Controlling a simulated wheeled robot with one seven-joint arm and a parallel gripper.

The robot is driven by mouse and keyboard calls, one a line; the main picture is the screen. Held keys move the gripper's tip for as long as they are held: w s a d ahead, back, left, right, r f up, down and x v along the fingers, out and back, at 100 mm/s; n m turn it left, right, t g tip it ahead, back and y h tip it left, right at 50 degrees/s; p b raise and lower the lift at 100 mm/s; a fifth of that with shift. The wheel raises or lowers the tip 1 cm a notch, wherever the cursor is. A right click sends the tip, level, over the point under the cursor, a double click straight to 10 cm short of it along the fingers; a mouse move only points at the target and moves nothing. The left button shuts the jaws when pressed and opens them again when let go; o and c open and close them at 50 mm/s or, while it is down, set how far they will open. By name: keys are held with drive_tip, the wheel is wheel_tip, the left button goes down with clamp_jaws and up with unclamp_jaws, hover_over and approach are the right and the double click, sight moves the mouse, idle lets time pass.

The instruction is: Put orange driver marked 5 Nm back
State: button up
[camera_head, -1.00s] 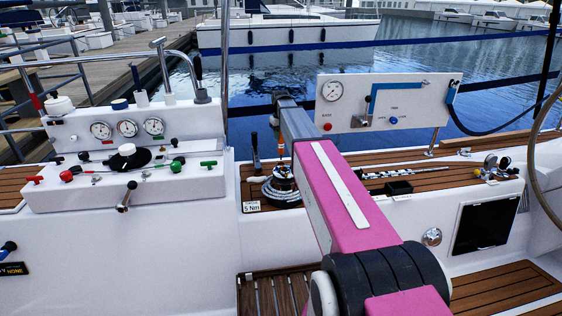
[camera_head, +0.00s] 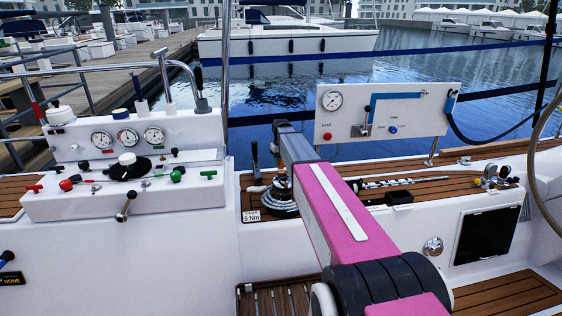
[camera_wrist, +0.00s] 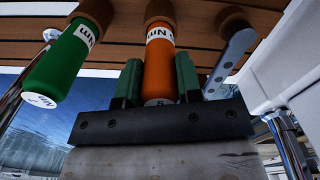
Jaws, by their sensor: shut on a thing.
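In the wrist view my gripper (camera_wrist: 159,78) is shut on the orange driver (camera_wrist: 160,55), with one green finger on each side of its handle. The end marked 5 faces the camera and the handle's far end meets a round wooden collar (camera_wrist: 160,12). I cannot tell how deep it sits there. A green driver (camera_wrist: 68,58) stands to its left and a grey-blue tool (camera_wrist: 230,62) to its right, each at its own collar. A 5 Nm label (camera_head: 251,215) is on the ledge's front edge.
A winch (camera_head: 283,195) stands on the wooden ledge beside my arm, with a dark upright handle (camera_head: 254,155) behind it. A white gauge console (camera_head: 125,160) is at left. A white panel (camera_head: 435,105) stands upright at right. A small black box (camera_head: 398,197) is on the ledge.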

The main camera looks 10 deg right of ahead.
drive_tip(key=o, duration=1.1)
wheel_tip(320, 180, up, 12)
drive_tip(key=shift+r, duration=0.15)
